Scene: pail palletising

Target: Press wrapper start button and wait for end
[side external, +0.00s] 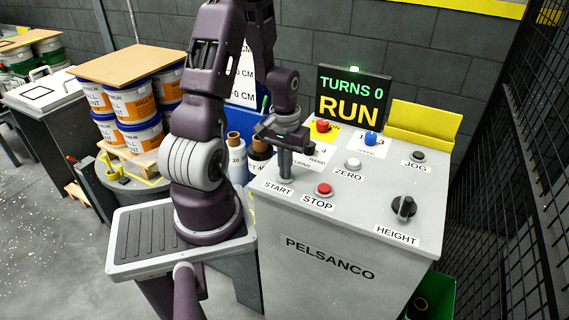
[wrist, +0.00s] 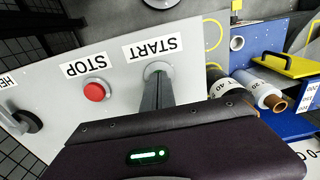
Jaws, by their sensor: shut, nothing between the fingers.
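The control panel (side external: 330,215) has a START label (side external: 278,188) at its left front. My gripper (side external: 285,177) is shut and empty, pointing down with its fingertips at the spot by that label. In the wrist view a pale round rim, the start button (wrist: 157,67), shows around the tips of my fingers (wrist: 155,78). The fingers hide most of the button, and I cannot tell how far it is pressed. The display (side external: 352,97) reads "TURNS 0" and "RUN", with a green light (side external: 354,69) lit above it.
The red stop button (side external: 324,189) is close to the right of my fingers. A white zero button (side external: 353,163) and black height knob (side external: 404,207) lie farther right. Pails (side external: 139,134) with a board on top stand at the left. Mesh fencing (side external: 500,170) bounds the right.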

